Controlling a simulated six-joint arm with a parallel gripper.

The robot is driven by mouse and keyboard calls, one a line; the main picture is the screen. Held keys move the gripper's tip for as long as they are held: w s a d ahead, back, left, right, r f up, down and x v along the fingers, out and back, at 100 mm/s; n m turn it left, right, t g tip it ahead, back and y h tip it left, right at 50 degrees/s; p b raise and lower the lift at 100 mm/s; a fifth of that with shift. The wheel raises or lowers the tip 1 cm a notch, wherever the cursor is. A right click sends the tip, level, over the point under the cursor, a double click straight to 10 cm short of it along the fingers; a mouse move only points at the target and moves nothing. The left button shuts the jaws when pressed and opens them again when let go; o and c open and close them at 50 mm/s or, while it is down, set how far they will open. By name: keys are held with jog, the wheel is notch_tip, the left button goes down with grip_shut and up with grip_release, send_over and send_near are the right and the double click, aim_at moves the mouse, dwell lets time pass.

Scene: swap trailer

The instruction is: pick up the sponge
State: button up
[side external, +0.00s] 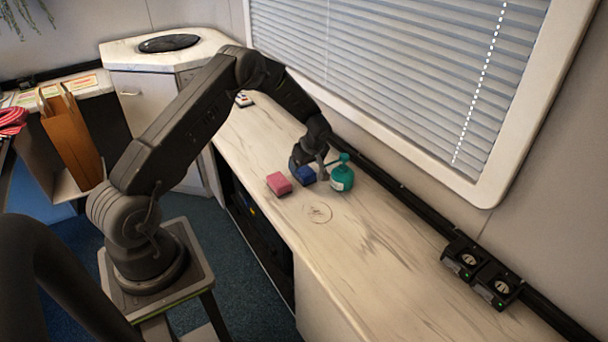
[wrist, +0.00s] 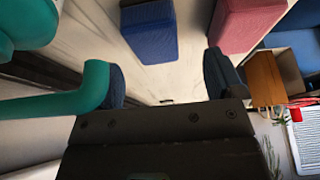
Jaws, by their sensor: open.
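Two small sponge-like blocks lie on the counter: a pink one (side external: 279,183) and a blue one (side external: 306,176). I cannot tell which of them is the sponge meant. My gripper (side external: 309,162) is low over the counter, close to the blue block and partly hiding it. In the wrist view my gripper (wrist: 168,80) is open and empty. The blue block (wrist: 149,32) lies ahead of the gap between its fingers, apart from them. The pink block (wrist: 247,22) lies to the right, outside the right finger.
A teal pump bottle (side external: 342,180) stands just right of the blue block. In the wrist view its spout (wrist: 55,105) overlaps the left finger. The window wall (side external: 400,180) runs along the counter's back. The counter (side external: 360,240) is clear toward the front right.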

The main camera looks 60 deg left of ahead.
aim_at(305, 170)
jog(key=shift+w+x, duration=0.2)
jog(key=shift+x, duration=1.25)
jog(key=shift+w+x, duration=0.15)
jog(key=shift+x, duration=1.25)
jog(key=c, duration=1)
